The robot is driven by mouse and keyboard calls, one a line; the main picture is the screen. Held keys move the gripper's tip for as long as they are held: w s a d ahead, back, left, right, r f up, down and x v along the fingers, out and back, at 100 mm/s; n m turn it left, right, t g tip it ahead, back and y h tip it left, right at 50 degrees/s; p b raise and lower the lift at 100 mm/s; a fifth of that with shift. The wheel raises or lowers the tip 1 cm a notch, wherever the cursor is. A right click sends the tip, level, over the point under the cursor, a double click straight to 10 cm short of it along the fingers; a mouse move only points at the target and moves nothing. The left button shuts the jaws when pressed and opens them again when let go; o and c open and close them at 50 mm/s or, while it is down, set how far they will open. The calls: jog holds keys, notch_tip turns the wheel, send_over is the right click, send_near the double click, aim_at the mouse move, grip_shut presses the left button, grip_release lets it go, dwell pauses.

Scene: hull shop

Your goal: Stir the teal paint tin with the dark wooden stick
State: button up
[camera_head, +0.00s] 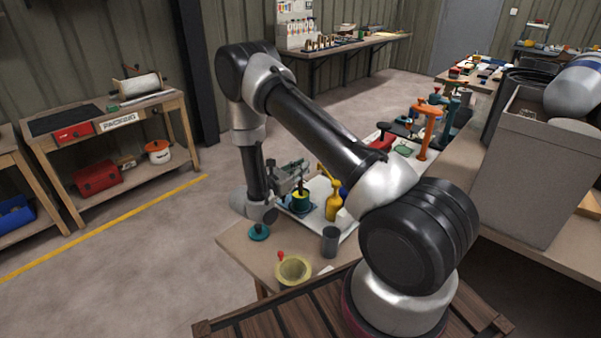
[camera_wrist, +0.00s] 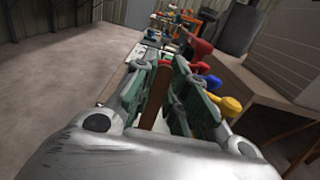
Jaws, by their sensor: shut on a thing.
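My gripper (camera_head: 292,179) is above the near left part of the white tray on the bench. In the wrist view my gripper (camera_wrist: 168,70) is shut on a dark brown wooden stick (camera_wrist: 155,94), which lies between the greenish fingers. A teal tin (camera_head: 300,204) with a yellow band around its top stands just below the gripper in the head view. The stick's lower end is too small to make out there, so I cannot tell whether it is inside the tin. The tin is not clear in the wrist view.
A dark grey cup (camera_head: 330,241), a yellowish bowl (camera_head: 293,270) and a flat teal round thing (camera_head: 259,232) are on the near bench. An orange clamp-like tool (camera_head: 428,130) stands farther back. A large grey bin (camera_head: 535,165) is at right.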

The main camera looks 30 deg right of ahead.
jog(key=shift+r, duration=2.65)
